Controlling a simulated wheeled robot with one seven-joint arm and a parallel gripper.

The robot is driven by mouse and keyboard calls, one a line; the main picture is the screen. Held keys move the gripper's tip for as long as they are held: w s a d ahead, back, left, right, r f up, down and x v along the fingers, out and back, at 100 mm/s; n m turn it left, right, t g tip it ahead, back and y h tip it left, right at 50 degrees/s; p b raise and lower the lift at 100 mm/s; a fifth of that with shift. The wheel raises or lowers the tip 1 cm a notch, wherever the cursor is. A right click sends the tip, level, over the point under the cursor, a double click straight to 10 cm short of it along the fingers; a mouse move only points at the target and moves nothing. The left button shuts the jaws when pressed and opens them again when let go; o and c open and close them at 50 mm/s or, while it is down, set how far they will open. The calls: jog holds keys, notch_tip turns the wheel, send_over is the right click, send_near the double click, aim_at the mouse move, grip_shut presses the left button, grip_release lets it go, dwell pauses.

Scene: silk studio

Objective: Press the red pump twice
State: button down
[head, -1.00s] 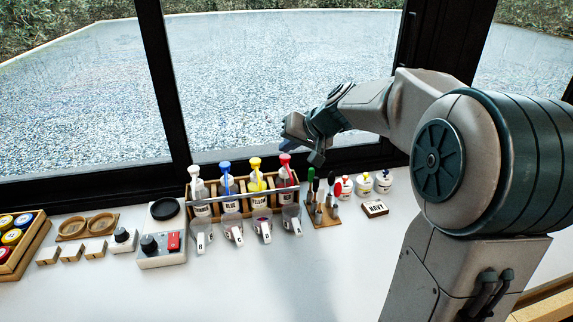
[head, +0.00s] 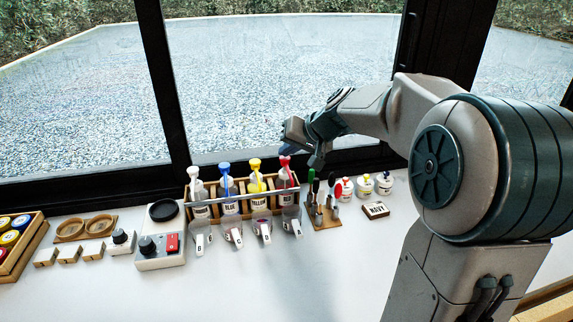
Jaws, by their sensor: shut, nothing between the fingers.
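The red pump (head: 285,162) tops a bottle (head: 284,182) at the right end of the wooden rack by the window. My gripper (head: 290,150) is shut and empty, with its fingers pointing down at the red pump head. The fingertips are at or just above the pump head; I cannot tell whether they touch it. The bottle stands upright in the rack.
The rack (head: 186,197) also holds yellow (head: 255,165), blue (head: 225,168) and white (head: 196,172) pumps. Cups (head: 291,222) stand in front. Small tools (head: 318,203) and paint jars (head: 364,182) are to the right. The table front (head: 300,285) is clear.

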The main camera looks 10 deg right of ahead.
aim_at(288, 160)
jog(key=shift+f+b, duration=0.5)
jog(key=shift+f, duration=0.1)
dwell(0.3)
jog(key=shift+r, duration=0.1)
jog(key=shift+r+p, duration=0.85)
jog(key=shift+r, duration=0.4)
jog(key=shift+r, duration=0.1)
notch_tip(288, 160, up, 6)
jog(key=p, duration=0.3)
jog(key=shift+p, duration=0.3)
